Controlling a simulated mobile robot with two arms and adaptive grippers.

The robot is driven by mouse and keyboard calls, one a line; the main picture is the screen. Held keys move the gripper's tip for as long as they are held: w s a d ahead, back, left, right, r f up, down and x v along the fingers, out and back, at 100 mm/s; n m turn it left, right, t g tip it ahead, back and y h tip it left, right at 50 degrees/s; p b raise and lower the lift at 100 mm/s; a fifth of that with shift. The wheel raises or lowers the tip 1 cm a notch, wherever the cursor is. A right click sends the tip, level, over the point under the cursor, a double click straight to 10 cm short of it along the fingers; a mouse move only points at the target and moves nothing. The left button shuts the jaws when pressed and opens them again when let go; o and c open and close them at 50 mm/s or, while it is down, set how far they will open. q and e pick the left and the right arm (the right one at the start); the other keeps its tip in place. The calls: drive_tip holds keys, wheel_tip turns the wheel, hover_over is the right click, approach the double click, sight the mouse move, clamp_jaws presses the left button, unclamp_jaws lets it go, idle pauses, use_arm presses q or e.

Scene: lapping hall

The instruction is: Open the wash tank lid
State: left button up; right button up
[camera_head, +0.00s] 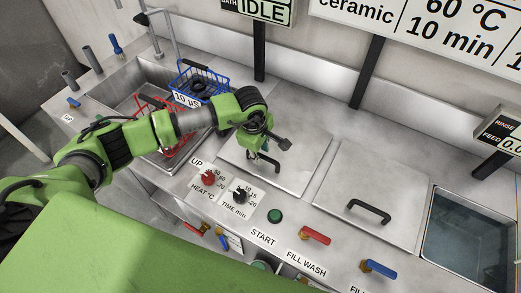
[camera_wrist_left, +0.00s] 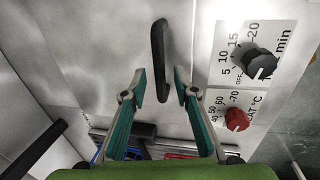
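The wash tank lid (camera_head: 308,138) is a flat steel plate lying closed on the counter, behind the heat and time knobs. Its black bar handle (camera_head: 270,166) is partly hidden by my left gripper (camera_head: 261,150) in the head view. In the left wrist view the whole handle (camera_wrist_left: 158,52) shows, with its near end between the two fingertips. My left gripper (camera_wrist_left: 160,88) is open there, its green fingers apart on either side, and I see no contact. My right gripper is in neither view.
A second closed lid (camera_head: 345,190) with a black handle lies to the right, beside an open water-filled tank (camera_head: 470,240). A sink at left holds a blue basket (camera_head: 216,80) and a red basket (camera_head: 181,138). Red knob (camera_head: 208,177), black knob (camera_head: 240,195) and fill levers line the front.

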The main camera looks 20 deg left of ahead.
use_arm(q)
drive_tip(key=shift+f, duration=0.15)
clamp_jaws()
drive_tip(key=shift+w, duration=0.1)
drive_tip(key=shift+w+d+r+g+b, duration=0.1)
drive_tip(key=shift+w+r+g+b, duration=0.15)
drive_tip(key=shift+r, duration=0.4)
drive_tip(key=shift+w+r+g+b, duration=0.15)
drive_tip(key=shift+w+r, duration=0.15)
drive_tip(key=shift+r, duration=0.35)
drive_tip(key=w+d+r+b, duration=0.1)
drive_tip(key=w+r+b, duration=0.3)
drive_tip(key=w+r, duration=0.3)
drive_tip(key=shift+d+r+b, duration=0.2)
drive_tip(key=shift+r+b, duration=0.1)
drive_tip(key=shift+r, duration=1.85)
